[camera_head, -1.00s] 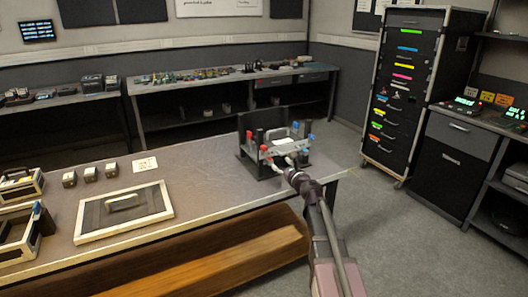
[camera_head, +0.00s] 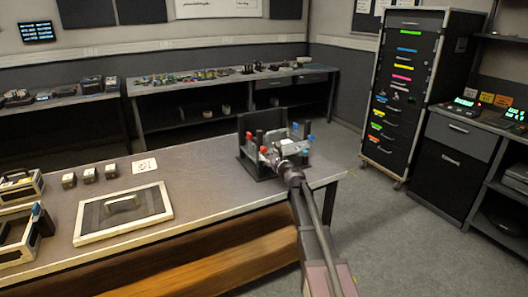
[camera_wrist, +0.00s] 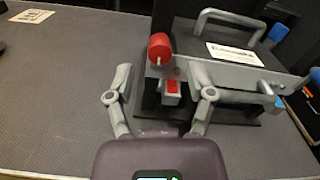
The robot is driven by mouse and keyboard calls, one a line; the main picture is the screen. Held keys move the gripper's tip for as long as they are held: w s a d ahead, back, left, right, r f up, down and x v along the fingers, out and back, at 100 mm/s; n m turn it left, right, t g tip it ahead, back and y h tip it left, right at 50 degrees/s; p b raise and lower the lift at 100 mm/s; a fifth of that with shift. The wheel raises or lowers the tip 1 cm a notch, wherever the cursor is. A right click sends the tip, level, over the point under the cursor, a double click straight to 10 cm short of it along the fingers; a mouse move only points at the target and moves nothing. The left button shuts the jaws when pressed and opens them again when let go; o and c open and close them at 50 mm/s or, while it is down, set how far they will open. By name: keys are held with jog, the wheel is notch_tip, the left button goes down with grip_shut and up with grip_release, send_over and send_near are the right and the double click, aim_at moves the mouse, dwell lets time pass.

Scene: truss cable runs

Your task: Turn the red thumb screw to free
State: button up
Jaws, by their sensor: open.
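The red thumb screw (camera_wrist: 160,48) is a round red knob on the near left of a fixture (camera_wrist: 235,74) with a grey bar and a black base. A smaller red block (camera_wrist: 173,87) sits below it, under the bar. In the head view, red parts (camera_head: 263,149) show on the fixture's left side. My gripper (camera_wrist: 162,88) is open and empty. Its fingers stand on either side of the small red block, with the red knob beyond the tips. I cannot tell whether the right finger touches the bar. In the head view my gripper (camera_head: 281,163) is at the fixture's front.
The fixture stands near the right end of the bench (camera_head: 190,171). Blue knobs (camera_head: 309,138) are on its right side. A framed panel with a handle (camera_head: 124,212), several small blocks (camera_head: 88,174) and a printed card (camera_head: 145,165) lie to the left. Bench surface between is clear.

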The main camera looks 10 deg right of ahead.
aim_at(265, 151)
jog(key=shift+x, duration=2.15)
grip_shut()
